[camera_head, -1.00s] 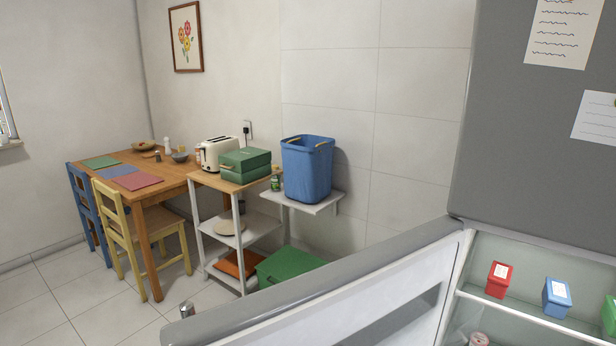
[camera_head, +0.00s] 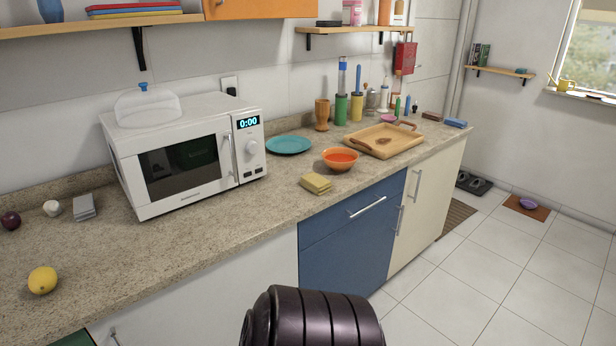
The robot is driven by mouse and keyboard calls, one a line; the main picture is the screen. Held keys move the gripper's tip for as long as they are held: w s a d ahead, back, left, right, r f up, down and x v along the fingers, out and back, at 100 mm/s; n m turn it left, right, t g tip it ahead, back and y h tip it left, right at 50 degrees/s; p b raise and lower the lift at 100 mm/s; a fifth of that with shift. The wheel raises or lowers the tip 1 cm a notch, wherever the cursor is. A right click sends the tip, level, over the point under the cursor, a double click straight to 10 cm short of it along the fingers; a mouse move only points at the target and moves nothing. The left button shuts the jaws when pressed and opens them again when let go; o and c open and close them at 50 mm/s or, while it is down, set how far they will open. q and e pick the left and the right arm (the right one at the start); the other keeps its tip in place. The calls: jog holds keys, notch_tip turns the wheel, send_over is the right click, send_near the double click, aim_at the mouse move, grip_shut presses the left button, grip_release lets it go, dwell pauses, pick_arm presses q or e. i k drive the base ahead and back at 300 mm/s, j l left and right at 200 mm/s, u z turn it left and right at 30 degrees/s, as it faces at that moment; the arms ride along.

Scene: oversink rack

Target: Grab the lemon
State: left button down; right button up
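A yellow lemon (camera_head: 43,280) lies on the speckled stone counter (camera_head: 250,222) at the lower left of the head view, near the counter's front edge. Nothing touches it. A dark ribbed part of my own body shows at the bottom centre. Neither of my grippers is in view.
A white microwave (camera_head: 180,155) stands right of the lemon. Behind the lemon lie a purple onion (camera_head: 10,221), a white bulb (camera_head: 51,208) and a grey block (camera_head: 84,207). An orange bowl (camera_head: 340,160) and wooden tray (camera_head: 384,141) sit farther right.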

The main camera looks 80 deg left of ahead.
aim_at(42, 281)
jog(key=u, duration=4.4)
